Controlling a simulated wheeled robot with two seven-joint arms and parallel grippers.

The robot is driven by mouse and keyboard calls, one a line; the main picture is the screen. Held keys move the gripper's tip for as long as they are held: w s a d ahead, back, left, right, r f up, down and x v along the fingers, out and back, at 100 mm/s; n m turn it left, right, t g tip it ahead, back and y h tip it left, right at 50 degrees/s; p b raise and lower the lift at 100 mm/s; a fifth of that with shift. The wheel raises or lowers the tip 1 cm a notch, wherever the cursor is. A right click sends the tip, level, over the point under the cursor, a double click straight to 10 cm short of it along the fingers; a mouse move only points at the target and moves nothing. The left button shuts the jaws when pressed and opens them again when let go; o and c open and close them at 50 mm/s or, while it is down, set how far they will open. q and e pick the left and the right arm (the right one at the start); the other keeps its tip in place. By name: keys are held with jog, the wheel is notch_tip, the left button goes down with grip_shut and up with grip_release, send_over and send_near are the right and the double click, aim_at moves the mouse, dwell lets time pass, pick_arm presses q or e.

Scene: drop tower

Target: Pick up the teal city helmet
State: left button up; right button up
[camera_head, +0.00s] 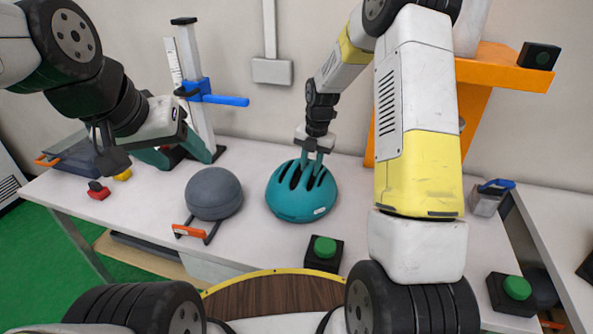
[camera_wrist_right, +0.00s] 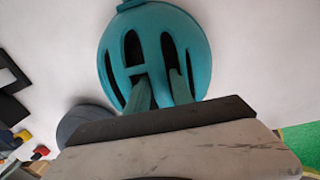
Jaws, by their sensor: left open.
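The teal city helmet (camera_head: 300,206) sits on the white table, dome up, with dark vents along its top. My right gripper (camera_head: 309,164) points down at the top of the helmet. In the right wrist view its two teal fingers (camera_wrist_right: 161,93) are apart and reach the vents of the helmet (camera_wrist_right: 158,28), with a rib of the shell between them. Whether they press on that rib cannot be told. My left gripper (camera_head: 178,152) is open and empty above the left back of the table, away from the helmet.
A grey round object (camera_head: 213,192) stands left of the helmet, with an orange-barred frame (camera_head: 189,231) before it. A green-button box (camera_head: 324,252) stands in front. A post with a blue arm (camera_head: 222,100) is behind left. An orange stand (camera_head: 483,72) rises at right.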

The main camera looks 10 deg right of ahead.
jog(key=shift+c, duration=0.5)
grip_shut()
dwell(1.0)
